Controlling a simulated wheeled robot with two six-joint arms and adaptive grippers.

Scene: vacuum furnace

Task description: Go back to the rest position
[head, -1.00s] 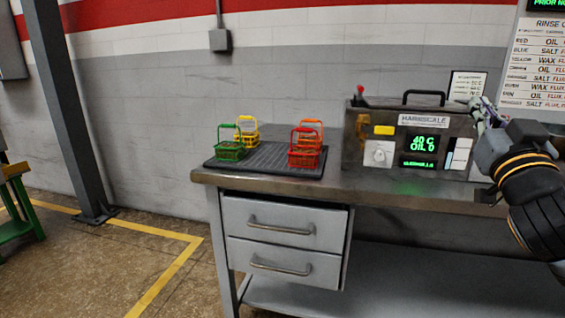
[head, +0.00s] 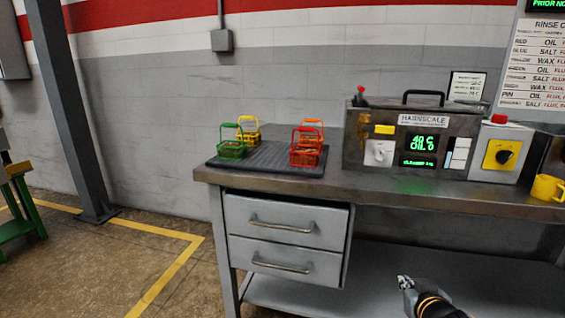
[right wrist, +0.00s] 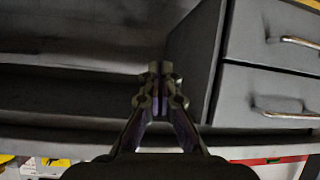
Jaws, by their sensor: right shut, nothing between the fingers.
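My right gripper (head: 405,282) is low in front of the workbench, below the tabletop and before the lower shelf. In the right wrist view its fingers (right wrist: 160,72) are together and hold nothing. Behind them are the dark underside of the bench and the drawer unit. My left gripper is in neither view.
The bench (head: 280,180) has two drawers (head: 285,235) on its left. On top are a black mat (head: 262,160) with green, yellow, orange and red baskets, a cleaner machine (head: 410,135), a yellow-faced control box (head: 497,155) and a yellow mug (head: 546,188).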

